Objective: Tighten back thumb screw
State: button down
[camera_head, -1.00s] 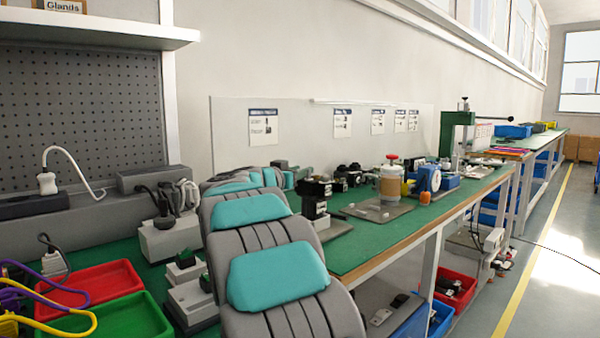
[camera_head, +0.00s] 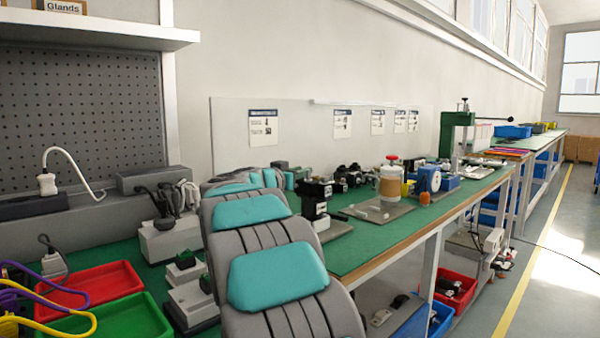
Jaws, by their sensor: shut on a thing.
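No thumb screw can be made out in the head view. My grey arm with teal pads runs up from the bottom middle and covers part of the green bench (camera_head: 365,243). My gripper is not visible; the far end of the arm is hidden behind its nearer links. A black device (camera_head: 315,197) stands on a grey base just right of the arm. Small green and grey parts (camera_head: 290,178) show just behind the arm. I cannot tell which item carries the screw.
A red-capped jar (camera_head: 390,183) stands on a grey plate (camera_head: 397,211). A blue device with a white dial (camera_head: 430,178) and a green press (camera_head: 447,135) stand farther along. Red (camera_head: 88,284) and green (camera_head: 128,318) trays lie at the lower left.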

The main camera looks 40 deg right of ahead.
jog(key=shift+r+g+p, duration=0.25)
jog(key=shift+g+p, duration=0.15)
jog(key=shift+p, duration=0.7)
jog(key=p, duration=0.3)
jog(key=shift+w+m+g, duration=0.1)
jog(key=shift+m+g, duration=0.3)
jog(key=shift+h+p, duration=0.4)
jog(key=shift+p, duration=0.15)
jog(key=shift+w+a+f+m+g, duration=0.1)
jog(key=shift+f+m+g, duration=0.25)
jog(key=shift+m+g, duration=0.45)
jog(key=shift+r+m+g+h, duration=0.15)
jog(key=shift+m+g, duration=0.5)
jog(key=shift+g, duration=0.5)
jog(key=shift+f+m+g+h, duration=0.15)
jog(key=shift+m+g, duration=0.5)
jog(key=shift+g, duration=0.5)
jog(key=shift+r, duration=0.1)
jog(key=shift+s, duration=0.2)
jog(key=c, duration=1)
grip_release()
jog(key=shift+o, duration=0.2)
